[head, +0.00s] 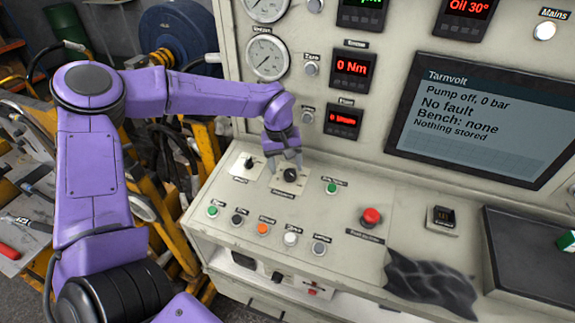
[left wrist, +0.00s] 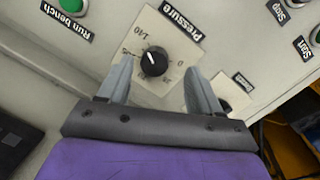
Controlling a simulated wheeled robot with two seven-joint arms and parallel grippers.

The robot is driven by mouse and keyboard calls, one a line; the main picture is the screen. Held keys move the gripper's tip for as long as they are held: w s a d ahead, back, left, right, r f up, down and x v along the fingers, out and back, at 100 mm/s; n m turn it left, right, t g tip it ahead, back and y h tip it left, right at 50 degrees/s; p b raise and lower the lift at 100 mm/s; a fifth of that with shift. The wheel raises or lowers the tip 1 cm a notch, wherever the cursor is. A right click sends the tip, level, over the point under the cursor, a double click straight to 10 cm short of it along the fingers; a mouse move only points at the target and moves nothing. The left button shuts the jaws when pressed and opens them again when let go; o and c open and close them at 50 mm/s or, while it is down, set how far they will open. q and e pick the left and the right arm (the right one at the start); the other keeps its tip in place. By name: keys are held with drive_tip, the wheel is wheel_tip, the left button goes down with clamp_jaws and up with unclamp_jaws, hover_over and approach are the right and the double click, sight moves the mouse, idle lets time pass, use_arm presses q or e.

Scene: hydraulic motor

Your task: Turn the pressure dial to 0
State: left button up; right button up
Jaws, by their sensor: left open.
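The pressure dial (left wrist: 153,64) is a black knob with a white mark, on a cream plate labelled "Pressure" in the left wrist view. Its mark points up and slightly left in that picture. A 0 shows on the plate right of the knob and 140 at its upper left; other numbers are hard to read. In the head view the dial (head: 290,175) sits on the sloping panel. My left gripper (head: 286,163) is open just above it. In the left wrist view my left gripper's fingers (left wrist: 159,69) stand apart, one on either side of the knob. My right gripper is not seen.
Another knob (head: 248,163) sits close left of the dial. A green button (head: 331,187), a red mushroom button (head: 371,216) and a row of small buttons lie nearby. The screen (head: 480,118) reads "Pump off, 0 bar". A dark cloth (head: 430,284) lies at the panel's front.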

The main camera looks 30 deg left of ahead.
sight(290, 171)
use_arm(q)
drive_tip(key=w+f, duration=0.2)
drive_tip(key=f, duration=0.1)
drive_tip(key=shift+d+f, duration=0.15)
drive_tip(key=shift+f, duration=0.05)
drive_tip(key=shift+s+r, duration=0.2)
drive_tip(key=shift+s, duration=0.35)
drive_tip(key=c, duration=0.3)
drive_tip(key=shift+w, duration=0.1)
drive_tip(key=c, duration=0.7)
drive_tip(key=shift+c, duration=0.2)
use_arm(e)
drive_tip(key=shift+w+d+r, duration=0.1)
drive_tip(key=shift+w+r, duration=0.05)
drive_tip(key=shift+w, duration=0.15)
